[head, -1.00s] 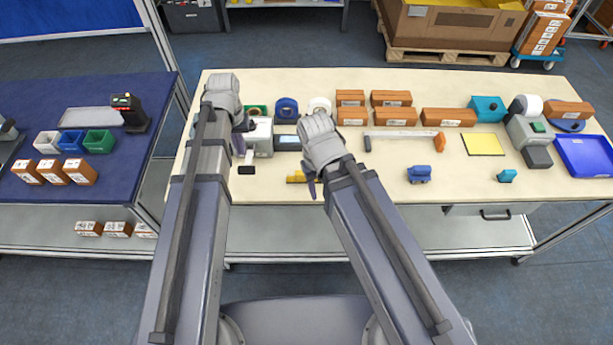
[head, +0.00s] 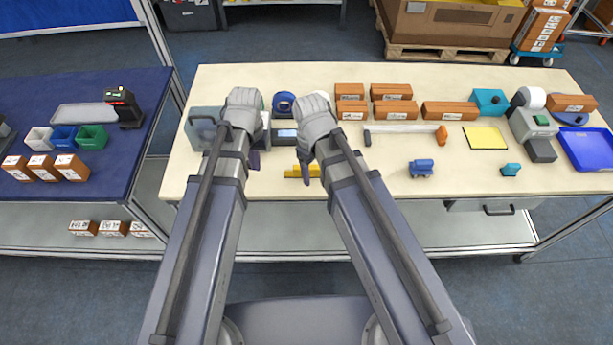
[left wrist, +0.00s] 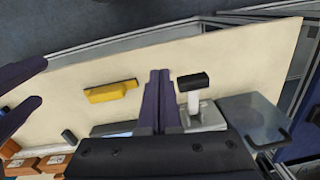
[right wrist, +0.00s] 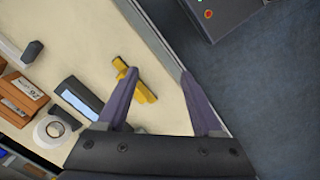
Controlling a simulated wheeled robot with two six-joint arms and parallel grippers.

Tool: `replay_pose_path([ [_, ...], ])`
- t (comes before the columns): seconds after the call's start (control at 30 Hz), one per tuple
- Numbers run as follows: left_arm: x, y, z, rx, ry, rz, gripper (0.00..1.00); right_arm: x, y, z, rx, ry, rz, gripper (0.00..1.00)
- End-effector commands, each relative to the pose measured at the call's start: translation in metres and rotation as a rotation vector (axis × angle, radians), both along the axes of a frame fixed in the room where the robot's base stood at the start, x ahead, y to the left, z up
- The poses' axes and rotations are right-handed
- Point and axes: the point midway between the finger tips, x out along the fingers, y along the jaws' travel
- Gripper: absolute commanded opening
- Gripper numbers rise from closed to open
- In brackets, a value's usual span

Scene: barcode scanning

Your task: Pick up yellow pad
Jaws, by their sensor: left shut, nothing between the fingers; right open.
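A flat yellow square pad (head: 485,137) lies on the cream table at the right, clear of both grippers. A smaller yellow block-like object (head: 302,171) lies near the front edge by my right gripper; it also shows in the left wrist view (left wrist: 110,92) and right wrist view (right wrist: 144,92). My left gripper (head: 254,159) is shut and empty over the table's left part; its fingers meet in the left wrist view (left wrist: 163,78). My right gripper (head: 310,172) is open; in the right wrist view one finger (right wrist: 160,78) overlaps the yellow object in the picture. Contact cannot be told.
Several brown boxes (head: 450,111) stand at the back. A hammer-like tool (head: 400,128) lies before them. A blue toy-like object (head: 421,168) and teal object (head: 511,169) are near the front. A blue tray (head: 588,148) is far right. The front middle-right is mostly clear.

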Motion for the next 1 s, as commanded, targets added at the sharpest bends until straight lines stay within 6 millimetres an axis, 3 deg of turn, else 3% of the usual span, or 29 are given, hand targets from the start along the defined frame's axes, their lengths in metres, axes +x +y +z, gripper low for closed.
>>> replay_pose_path([
  [0.03,-0.021,-0.011,-0.020,0.009,0.005,-0.033,0.00,0.023,0.005,-0.020,0.012,0.005,0.100,0.68],
  [0.2,-0.062,-0.037,-0.043,0.039,0.014,-0.115,0.00,0.066,0.011,-0.044,0.045,0.010,0.442,0.68],
  [0.4,-0.088,-0.051,-0.057,0.062,0.020,-0.170,0.00,0.094,0.013,-0.058,0.066,0.009,0.688,0.68],
  [0.7,-0.093,-0.054,-0.060,0.067,0.021,-0.182,0.00,0.098,0.013,-0.062,0.070,0.008,0.754,0.68],
  [1.0,-0.093,-0.054,-0.085,0.067,0.021,-0.181,0.00,0.098,0.014,-0.086,0.070,0.008,0.752,0.68],
])
